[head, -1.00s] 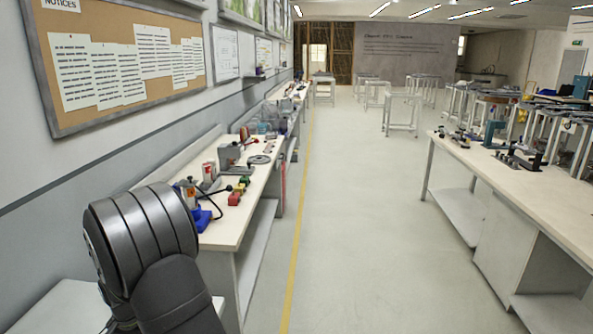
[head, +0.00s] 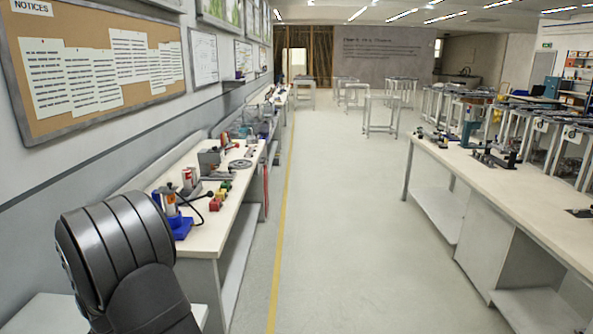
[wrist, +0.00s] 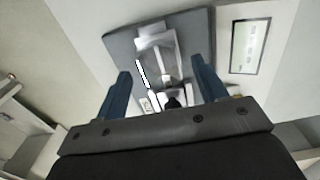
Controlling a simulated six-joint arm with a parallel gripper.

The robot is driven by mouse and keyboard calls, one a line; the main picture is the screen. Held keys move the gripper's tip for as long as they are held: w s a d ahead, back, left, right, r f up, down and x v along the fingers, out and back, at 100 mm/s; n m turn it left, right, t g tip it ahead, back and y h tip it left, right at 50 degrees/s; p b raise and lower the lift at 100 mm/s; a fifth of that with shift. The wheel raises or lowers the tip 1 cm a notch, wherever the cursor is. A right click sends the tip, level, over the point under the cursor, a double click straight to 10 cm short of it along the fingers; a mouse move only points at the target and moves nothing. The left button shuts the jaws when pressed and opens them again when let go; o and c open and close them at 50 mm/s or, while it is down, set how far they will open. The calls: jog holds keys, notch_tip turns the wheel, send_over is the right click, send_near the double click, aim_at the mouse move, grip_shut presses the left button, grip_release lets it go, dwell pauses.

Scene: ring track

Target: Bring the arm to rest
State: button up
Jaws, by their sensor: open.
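My gripper (wrist: 160,64) shows in the wrist view with its two blue fingers spread wide apart. Nothing is held between them. Behind the fingers is a grey panel (wrist: 195,30) with a pale object in front of it that I cannot make out. In the head view, my dark grey arm fills the lower left corner, left of the near workbench; the gripper itself is out of that view.
A workbench (head: 215,240) with tools and small parts runs along the left wall, under a notice board (head: 105,65). A second bench (head: 500,185) stands at the right. Between them, the pale floor (head: 335,220) with a yellow line is clear.

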jog(key=shift+f, duration=0.95)
notch_tip(320, 180, up, 11)
notch_tip(320, 180, down, 12)
jog(key=r, duration=0.5)
jog(key=shift+w+d, duration=0.15)
jog(key=shift+d, duration=0.1)
jog(key=w+d+r, duration=0.3)
jog(key=d+r, duration=0.4)
jog(key=d, duration=0.4)
jog(key=s+f, duration=0.2)
jog(key=s, duration=1)
jog(key=s+a+f, duration=0.2)
jog(key=a, duration=0.1)
jog(key=s+a+f, duration=0.2)
jog(key=a+f, duration=0.1)
jog(key=s+a+f, duration=0.2)
jog(key=a+f, duration=0.1)
jog(key=a, duration=0.1)
jog(key=shift+s, duration=0.1)
jog(key=shift+f, duration=0.95)
jog(key=shift+o, duration=0.4)
